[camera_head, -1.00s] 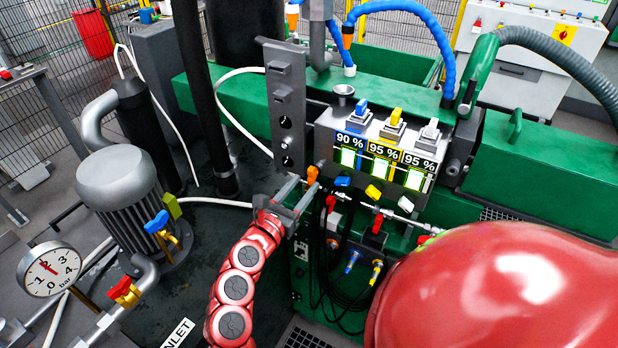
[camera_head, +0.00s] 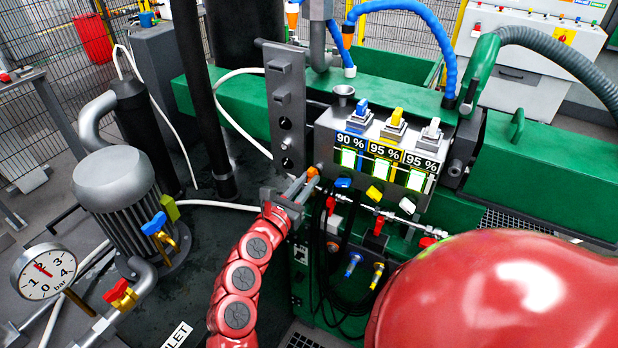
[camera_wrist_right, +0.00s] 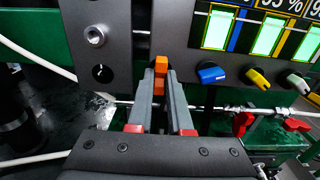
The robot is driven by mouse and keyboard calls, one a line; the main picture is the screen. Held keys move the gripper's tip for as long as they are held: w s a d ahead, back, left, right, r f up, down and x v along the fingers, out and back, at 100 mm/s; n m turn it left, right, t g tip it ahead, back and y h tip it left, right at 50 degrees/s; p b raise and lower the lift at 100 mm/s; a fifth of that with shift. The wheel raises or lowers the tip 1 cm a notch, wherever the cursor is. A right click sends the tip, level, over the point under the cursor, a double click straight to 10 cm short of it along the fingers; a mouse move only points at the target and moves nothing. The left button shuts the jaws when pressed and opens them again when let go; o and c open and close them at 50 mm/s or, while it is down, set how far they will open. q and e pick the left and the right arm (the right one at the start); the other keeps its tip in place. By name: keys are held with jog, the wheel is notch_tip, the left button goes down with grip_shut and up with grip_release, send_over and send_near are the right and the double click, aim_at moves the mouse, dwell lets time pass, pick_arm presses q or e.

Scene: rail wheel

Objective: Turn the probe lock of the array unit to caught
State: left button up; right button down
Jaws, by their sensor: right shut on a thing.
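The array unit (camera_head: 388,150) is a grey box with three lit displays reading 90 %, 95 % and 95 %. An orange handle (camera_head: 312,172), apparently the probe lock, sits at its lower left corner, beside an upright grey plate with holes (camera_head: 287,110). My right gripper (camera_head: 297,189) is shut on this handle. In the right wrist view the orange handle (camera_wrist_right: 160,66) stands between the two grey fingers of the right gripper (camera_wrist_right: 159,82), its top showing above the tips. No marking of the lock's positions is readable. My left gripper is not in view.
Blue (camera_wrist_right: 210,72), yellow (camera_wrist_right: 258,78) and white (camera_wrist_right: 298,83) knobs sit right of the handle. Red valve handles (camera_wrist_right: 243,123) are on a pipe below. Black cables (camera_head: 322,250) hang below the unit. A grey motor (camera_head: 118,200) stands at left.

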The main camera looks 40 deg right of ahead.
jog(key=shift+n+p, duration=1.45)
jog(key=shift+n, duration=0.95)
